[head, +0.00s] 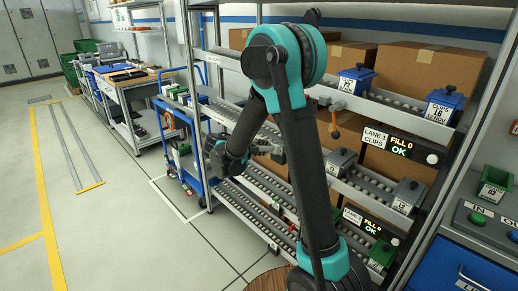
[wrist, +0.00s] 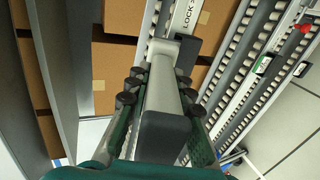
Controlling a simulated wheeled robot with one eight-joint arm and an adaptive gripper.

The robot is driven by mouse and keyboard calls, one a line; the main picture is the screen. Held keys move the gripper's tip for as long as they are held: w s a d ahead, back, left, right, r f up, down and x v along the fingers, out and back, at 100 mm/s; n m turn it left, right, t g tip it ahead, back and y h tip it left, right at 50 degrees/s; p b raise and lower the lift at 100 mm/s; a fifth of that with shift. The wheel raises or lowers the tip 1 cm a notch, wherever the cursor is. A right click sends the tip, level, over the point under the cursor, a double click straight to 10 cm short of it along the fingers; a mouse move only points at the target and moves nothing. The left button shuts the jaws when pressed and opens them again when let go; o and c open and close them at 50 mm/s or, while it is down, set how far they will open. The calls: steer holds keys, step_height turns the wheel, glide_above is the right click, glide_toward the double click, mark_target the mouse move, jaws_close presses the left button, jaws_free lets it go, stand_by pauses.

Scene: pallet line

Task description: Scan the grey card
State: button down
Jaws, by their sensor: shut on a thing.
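My gripper (wrist: 158,100) is shut on a grey handheld device (wrist: 168,126), which looks like a scanner. I cannot pick out the grey card for certain in either view. Grey bins (head: 406,193) with white labels sit on the rack's middle level.
The flow rack (head: 262,206) with roller lanes stands close ahead. Blue bins (head: 356,78) and cardboard boxes (head: 418,68) fill its upper levels. Lane displays (head: 388,142) read "FILL 0 OK". A blue cart (head: 186,150) stands left of the rack. The floor at left is clear.

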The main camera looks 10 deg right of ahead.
steer(key=shift+x, duration=1)
stand_by(1.4)
stand_by(0.4)
steer(key=shift+v, duration=4.05)
steer(key=shift+a, duration=0.1)
